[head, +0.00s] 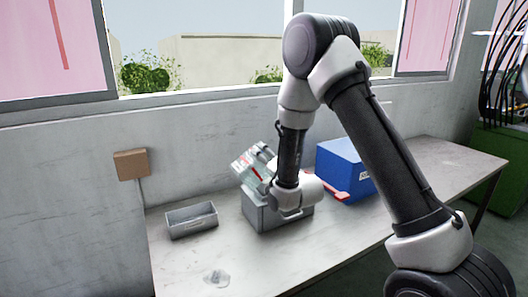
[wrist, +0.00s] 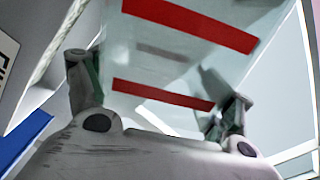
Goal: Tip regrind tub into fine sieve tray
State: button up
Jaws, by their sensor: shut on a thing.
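The regrind tub (head: 246,164) is translucent with red stripes. It is steeply tilted above a grey open box (head: 262,216) on the bench. In the wrist view the tub (wrist: 185,62) fills the space between the fingers. My gripper (wrist: 157,88) is shut on it, with one finger on each side. In the head view my wrist partly hides the gripper and the grey box. A smaller, shallow grey tray (head: 191,221) stands apart to the left. I cannot tell for sure which of the two is the fine sieve tray. The tub's contents cannot be made out.
A blue box (head: 342,166) stands right of the grey box, with a red item (head: 335,194) in front. A small clear heap or bag (head: 216,278) lies near the bench's front. The bench (head: 430,160) is clear on the right. The wall and window are behind.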

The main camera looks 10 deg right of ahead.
aim_at(241, 165)
jog(key=shift+a, duration=0.1)
jog(key=a+n, duration=0.2)
jog(key=s+a+f+n, duration=0.1)
jog(key=shift+a+n, duration=0.1)
jog(key=shift+n, duration=0.2)
jog(key=a+n, duration=0.1)
jog(key=n, duration=0.1)
jog(key=s+a+n, duration=0.1)
jog(key=n, duration=0.1)
jog(key=a+n, duration=0.1)
jog(key=a, duration=0.1)
jog(key=shift+s+r+n, duration=0.2)
jog(key=shift+r+n, duration=0.2)
jog(key=shift+s+a+n, duration=0.2)
jog(key=shift+a+n, duration=0.45)
jog(key=shift+n, duration=0.45)
